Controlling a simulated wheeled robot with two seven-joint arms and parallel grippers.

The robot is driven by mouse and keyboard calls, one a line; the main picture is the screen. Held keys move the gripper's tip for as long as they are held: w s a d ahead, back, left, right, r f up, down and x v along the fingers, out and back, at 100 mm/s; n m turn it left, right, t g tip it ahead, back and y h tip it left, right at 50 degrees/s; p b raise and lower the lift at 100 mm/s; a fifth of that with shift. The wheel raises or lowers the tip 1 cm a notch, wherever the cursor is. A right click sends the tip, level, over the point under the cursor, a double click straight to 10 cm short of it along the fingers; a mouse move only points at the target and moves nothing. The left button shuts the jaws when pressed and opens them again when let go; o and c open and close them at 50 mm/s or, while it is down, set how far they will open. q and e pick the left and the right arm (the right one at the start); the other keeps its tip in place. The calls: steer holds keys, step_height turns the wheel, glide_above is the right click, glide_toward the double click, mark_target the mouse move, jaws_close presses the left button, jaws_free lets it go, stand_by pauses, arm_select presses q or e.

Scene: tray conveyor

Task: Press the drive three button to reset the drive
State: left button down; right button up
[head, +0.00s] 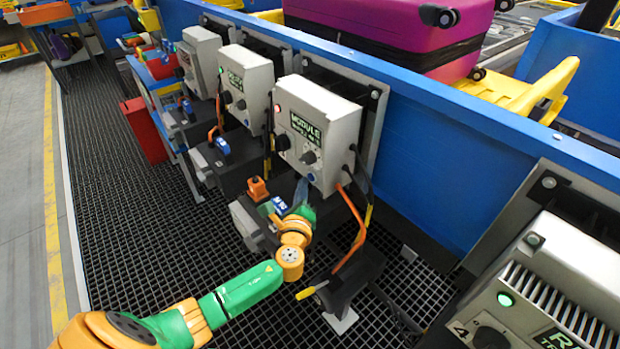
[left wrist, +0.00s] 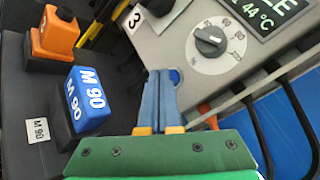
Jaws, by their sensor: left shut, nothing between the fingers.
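The drive three box (head: 318,130) is a light grey unit on the blue conveyor side, with a display, a knob and a reddish lamp (head: 278,108). The left wrist view shows its front face (left wrist: 165,48), a label reading 3 and the dial knob (left wrist: 210,41). A round blue button (left wrist: 175,76) sits low on that face, partly hidden by the fingertips. My left gripper (head: 302,188) is shut and empty, just below the box in the head view. Its fingertips (left wrist: 163,76) overlap the button's left edge in the wrist view; I cannot tell whether they touch it.
A blue M90 block (left wrist: 87,100) and an orange block (left wrist: 55,35) sit on the dark motor unit beside my gripper. An orange cable (head: 355,230) hangs right of it. A drive four box (head: 545,290) with a green lamp stands lower right. A magenta suitcase (head: 385,30) lies above.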

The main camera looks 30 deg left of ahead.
mark_target(284, 208)
arm_select(q)
steer(key=shift+w+d, duration=0.15)
steer(key=shift+w, duration=0.2)
stand_by(0.7)
steer(key=shift+s, duration=0.1)
stand_by(0.4)
steer(key=shift+s+a, duration=0.3)
steer(key=shift+s, duration=0.35)
steer(key=shift+s+a+p, duration=0.3)
steer(key=shift+s, duration=0.45)
steer(key=shift+s+a+p, duration=0.25)
steer(key=shift+s+a, duration=0.1)
steer(key=shift+s, duration=0.45)
steer(key=shift+s+a+p, duration=0.3)
steer(key=shift+s, duration=0.45)
